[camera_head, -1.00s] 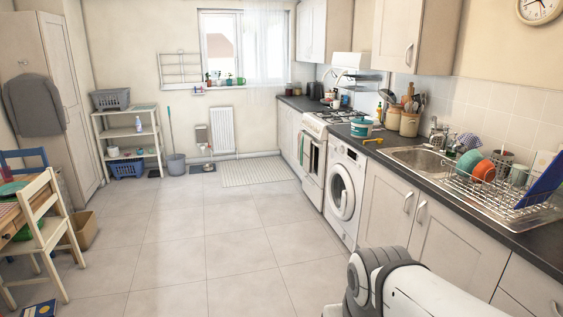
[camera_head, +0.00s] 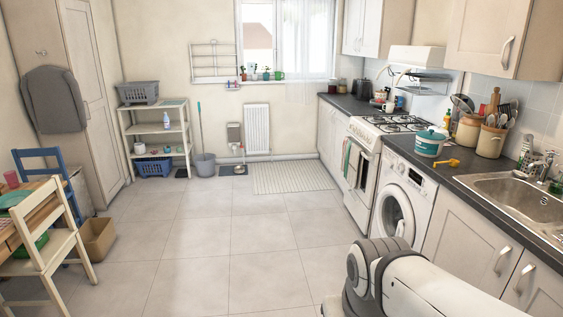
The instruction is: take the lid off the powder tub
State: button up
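The powder tub (camera_head: 429,148) is a white and teal tub on the dark counter above the washing machine. A yellow scoop-like thing (camera_head: 454,162) lies on the counter to the right of the tub. My arm shows at the bottom right, well short of the counter. My gripper is out of the picture.
The washing machine (camera_head: 403,205) stands under the counter, left of the sink (camera_head: 516,196). The stove (camera_head: 378,150) is beyond it. The tiled floor (camera_head: 220,250) ahead is clear. A chair (camera_head: 50,235) stands at left.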

aim_at(430, 135)
jog(key=i, duration=1.6)
jog(key=z, duration=0.7)
jog(key=i, duration=1.65)
jog(key=z, duration=1.1)
jog(key=i, duration=0.9)
jog(key=z, duration=0.4)
